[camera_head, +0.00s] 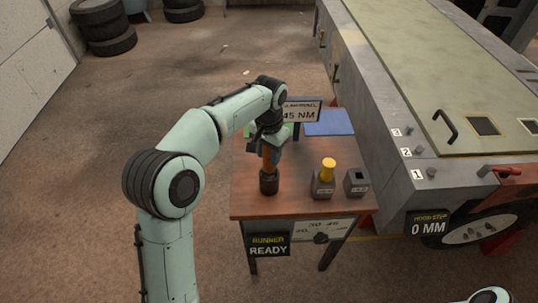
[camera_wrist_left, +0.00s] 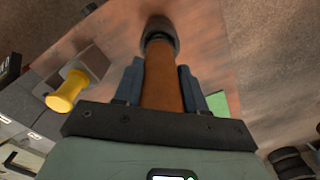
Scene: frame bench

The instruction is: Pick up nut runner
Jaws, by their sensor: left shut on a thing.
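The nut runner (camera_head: 268,161) stands upright on the wooden table, an orange-brown body with a dark round base at its lower end. My left gripper (camera_head: 268,148) is around its upper part and shut on it. In the left wrist view, the orange-brown body of the nut runner (camera_wrist_left: 163,75) lies between the two dark fingers of my left gripper (camera_wrist_left: 163,85), and its dark end is beyond them. I cannot tell whether its base touches the table. My right gripper is not in view; only a bit of my other arm shows at the bottom right.
The wooden table (camera_head: 300,203) also holds a yellow-topped piece in a grey block (camera_head: 323,188), a second grey block (camera_head: 356,182), a blue sheet (camera_head: 328,122) and a sign reading 45 NM (camera_head: 303,112). A large grey bench (camera_head: 380,110) stands close on the right. Open floor lies left.

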